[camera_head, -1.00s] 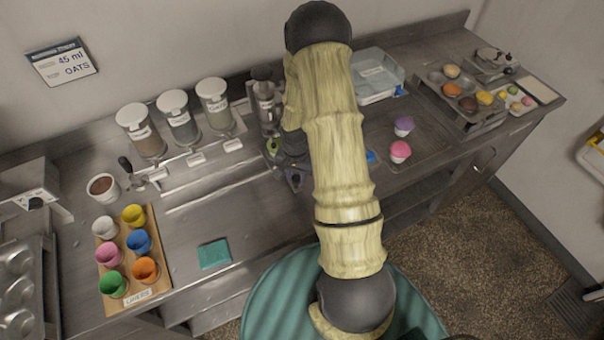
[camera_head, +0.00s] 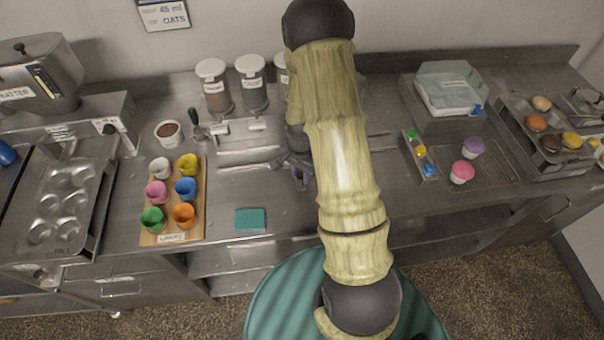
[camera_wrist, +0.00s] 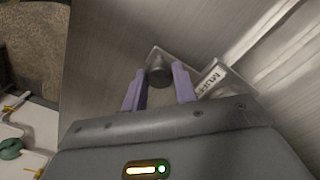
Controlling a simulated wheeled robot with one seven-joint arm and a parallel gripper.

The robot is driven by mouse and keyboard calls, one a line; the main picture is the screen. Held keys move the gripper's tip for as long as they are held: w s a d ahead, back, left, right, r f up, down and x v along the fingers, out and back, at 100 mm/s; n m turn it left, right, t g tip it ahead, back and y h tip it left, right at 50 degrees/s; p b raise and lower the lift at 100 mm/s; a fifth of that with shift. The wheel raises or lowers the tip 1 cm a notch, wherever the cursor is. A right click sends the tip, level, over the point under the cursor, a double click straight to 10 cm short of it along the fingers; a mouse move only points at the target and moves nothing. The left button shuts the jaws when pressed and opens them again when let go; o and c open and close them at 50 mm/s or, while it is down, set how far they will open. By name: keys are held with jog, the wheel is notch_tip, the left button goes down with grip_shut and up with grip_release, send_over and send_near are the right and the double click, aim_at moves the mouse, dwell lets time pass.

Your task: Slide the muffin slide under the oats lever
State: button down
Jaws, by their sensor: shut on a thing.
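My gripper (camera_head: 300,178) is over the metal counter, low behind my arm in the head view. In the wrist view, its two purple fingers (camera_wrist: 158,90) stand either side of a dark grey knob (camera_wrist: 160,73), shut on it. The knob rises from the muffin slide, a flat plate whose white label (camera_wrist: 214,79), beginning "MUFF", lies right of the fingers. My arm hides the slide in the head view. Canisters with white lids, one on the left (camera_head: 214,88) and another beside it (camera_head: 252,85), stand at the wall. A third is partly covered. I cannot tell which lever is oats.
Pale rails (camera_head: 250,167) run along the counter before the canisters. Left are a wooden board (camera_head: 160,238) with several coloured cups, a brown-filled pot (camera_head: 169,132) and a muffin tin (camera_head: 62,205). A teal cloth (camera_head: 250,219) lies in front. A wall sign (camera_head: 163,14) reads "45 ml OATS".

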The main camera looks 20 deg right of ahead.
jog(key=shift+w+a, duration=0.1)
jog(key=shift+a, duration=0.1)
jog(key=c, duration=1.1)
grip_release()
jog(key=shift+d, duration=0.15)
